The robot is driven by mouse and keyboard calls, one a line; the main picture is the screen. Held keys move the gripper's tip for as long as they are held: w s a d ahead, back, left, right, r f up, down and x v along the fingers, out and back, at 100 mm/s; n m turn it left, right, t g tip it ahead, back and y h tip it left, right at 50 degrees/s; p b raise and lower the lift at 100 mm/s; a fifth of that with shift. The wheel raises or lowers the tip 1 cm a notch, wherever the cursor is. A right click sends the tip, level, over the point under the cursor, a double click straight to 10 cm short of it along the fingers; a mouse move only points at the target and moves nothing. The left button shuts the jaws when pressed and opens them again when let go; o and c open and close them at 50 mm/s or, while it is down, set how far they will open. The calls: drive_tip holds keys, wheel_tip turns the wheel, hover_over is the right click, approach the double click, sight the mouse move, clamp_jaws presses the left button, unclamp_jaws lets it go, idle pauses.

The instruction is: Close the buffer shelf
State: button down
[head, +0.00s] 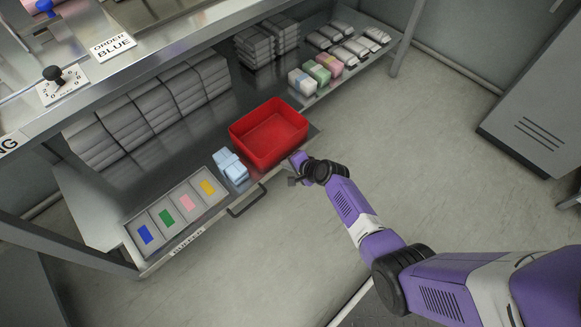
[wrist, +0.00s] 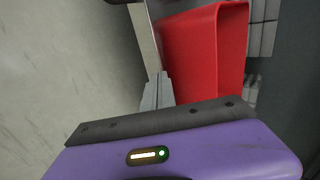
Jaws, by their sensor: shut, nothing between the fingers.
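The buffer shelf (head: 200,225) is a grey sliding shelf under the bench, pulled out toward me. Its front edge carries a label that seems to read "BUFFER" and a dark bar handle (head: 247,200). A red bin (head: 268,136), a light blue pack (head: 230,166) and a tray with blue, green, pink and yellow cards (head: 138,232) are on it. My gripper (head: 293,182) is just in front of the shelf's front edge, right of the handle and below the red bin. In the wrist view its fingers (wrist: 157,92) are shut and empty, close to the shelf edge (wrist: 146,40).
Stacks of grey-white packs (head: 150,105) stand behind, under the bench. Several coloured and white packs (head: 318,75) lie at the right end of the lower shelf. A grey cabinet (head: 535,95) stands at the right. The floor (head: 430,150) in front is clear.

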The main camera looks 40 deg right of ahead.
drive_tip(key=w+b, duration=0.7)
drive_tip(key=w, duration=0.9)
drive_tip(key=shift+w+f, duration=0.1)
drive_tip(key=shift+f, duration=0.05)
drive_tip(key=shift+w+b, duration=0.3)
drive_tip(key=shift+w, duration=0.15)
drive_tip(key=shift+r, duration=0.2)
drive_tip(key=shift+w, duration=0.1)
drive_tip(key=shift+s+p, duration=0.3)
drive_tip(key=shift+s, duration=0.2)
drive_tip(key=s+p, duration=0.1)
drive_tip(key=s, duration=0.1)
drive_tip(key=s+r+p, duration=0.1)
drive_tip(key=s, duration=0.1)
drive_tip(key=shift+r, duration=0.15)
drive_tip(key=p+v, duration=0.6)
drive_tip(key=v, duration=0.2)
drive_tip(key=shift+s, duration=0.4)
